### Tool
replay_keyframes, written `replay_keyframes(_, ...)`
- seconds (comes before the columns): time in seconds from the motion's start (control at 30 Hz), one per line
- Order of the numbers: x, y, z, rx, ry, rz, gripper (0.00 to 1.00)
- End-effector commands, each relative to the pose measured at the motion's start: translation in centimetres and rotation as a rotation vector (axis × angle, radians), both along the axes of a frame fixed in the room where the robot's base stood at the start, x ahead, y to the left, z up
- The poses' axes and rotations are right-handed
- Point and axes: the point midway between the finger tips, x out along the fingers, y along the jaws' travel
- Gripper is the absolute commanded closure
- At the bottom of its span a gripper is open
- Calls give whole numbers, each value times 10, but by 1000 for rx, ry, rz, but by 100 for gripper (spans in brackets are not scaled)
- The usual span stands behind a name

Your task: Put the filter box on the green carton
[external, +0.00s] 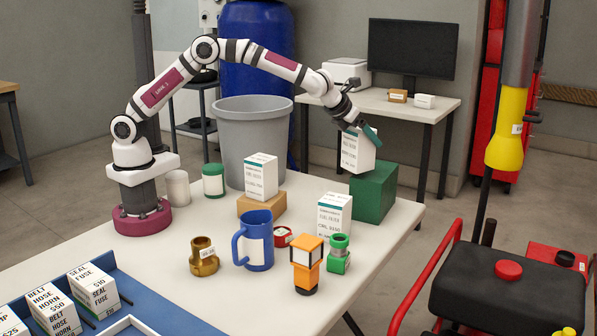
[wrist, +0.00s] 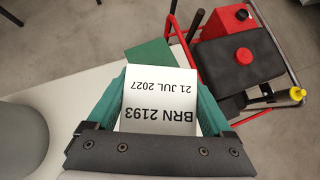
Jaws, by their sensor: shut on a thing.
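A white filter box (external: 357,152) with dark print is gripped in my gripper (external: 362,134), at the far right part of the table. Its top, printed BRN 2193 and 21 JUL 2027, fills the space between the teal fingers (wrist: 160,103) in the wrist view. The green carton (external: 374,195) stands on the table just below and to the right of the box. It also shows beyond the box in the wrist view (wrist: 150,55). The box is slightly tilted in the external view. I cannot tell whether its bottom touches the carton's top.
Similar white boxes stand on a brown block (external: 262,207) and on the table (external: 333,213). A blue mug (external: 257,240), brass fitting (external: 204,257), orange lamp (external: 306,264) and green fitting (external: 338,255) occupy the front. A grey bin (external: 245,135) stands behind the table.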

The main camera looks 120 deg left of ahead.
Motion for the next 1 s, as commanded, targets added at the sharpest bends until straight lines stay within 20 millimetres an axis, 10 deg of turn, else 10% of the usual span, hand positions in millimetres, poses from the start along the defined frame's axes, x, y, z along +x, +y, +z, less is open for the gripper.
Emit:
replay_keyframes(0.43,0,-1,-18,1,-2,0,100)
replay_keyframes(0.47,0,-1,-20,0,-1,1,13)
replay_keyframes(0.53,0,-1,-19,0,-1,1,1)
replay_keyframes(1.0,-8,-22,7,1,-2,-1,0)
